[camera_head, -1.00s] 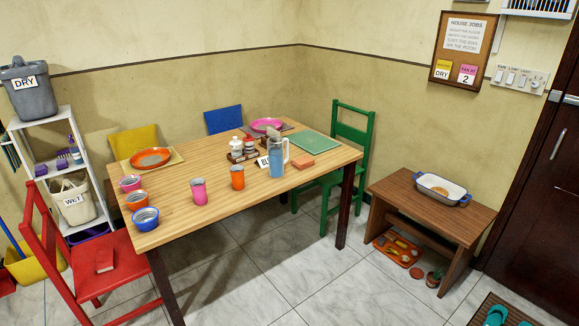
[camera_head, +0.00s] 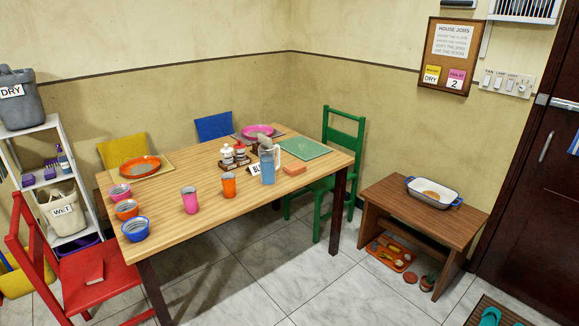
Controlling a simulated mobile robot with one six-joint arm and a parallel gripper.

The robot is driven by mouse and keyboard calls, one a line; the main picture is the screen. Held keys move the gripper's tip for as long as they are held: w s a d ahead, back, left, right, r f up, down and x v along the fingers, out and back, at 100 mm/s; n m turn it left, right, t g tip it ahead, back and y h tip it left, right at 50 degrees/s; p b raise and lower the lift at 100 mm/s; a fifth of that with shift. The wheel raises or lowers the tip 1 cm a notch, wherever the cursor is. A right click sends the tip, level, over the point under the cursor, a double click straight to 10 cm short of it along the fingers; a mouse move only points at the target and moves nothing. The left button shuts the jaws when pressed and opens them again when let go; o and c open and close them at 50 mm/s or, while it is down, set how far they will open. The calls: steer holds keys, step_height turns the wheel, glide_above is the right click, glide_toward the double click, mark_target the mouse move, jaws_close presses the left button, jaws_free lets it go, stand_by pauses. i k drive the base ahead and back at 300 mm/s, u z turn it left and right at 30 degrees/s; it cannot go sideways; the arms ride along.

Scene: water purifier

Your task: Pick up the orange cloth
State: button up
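A folded orange cloth (camera_head: 294,169), a small flat block in shape, lies on the wooden table (camera_head: 205,165) near its right front edge. It is just right of the clear blue pitcher (camera_head: 267,166) and in front of the green mat (camera_head: 303,149). Its top and front sides are visible and nothing lies on it. My gripper and arm are not in this view.
Pink and orange cups (camera_head: 190,200) and several bowls (camera_head: 136,229) stand on the table's left part. A green chair (camera_head: 342,165) is at the right end, a red chair (camera_head: 85,280) at the left. Tiled floor (camera_head: 330,290) is clear between the table and the low bench (camera_head: 400,197).

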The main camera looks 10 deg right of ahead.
mark_target(296, 168)
steer(key=u, duration=0.05)
steer(key=i, duration=0.55)
steer(key=u, duration=0.6)
steer(key=i, duration=0.75)
steer(key=u, duration=0.4)
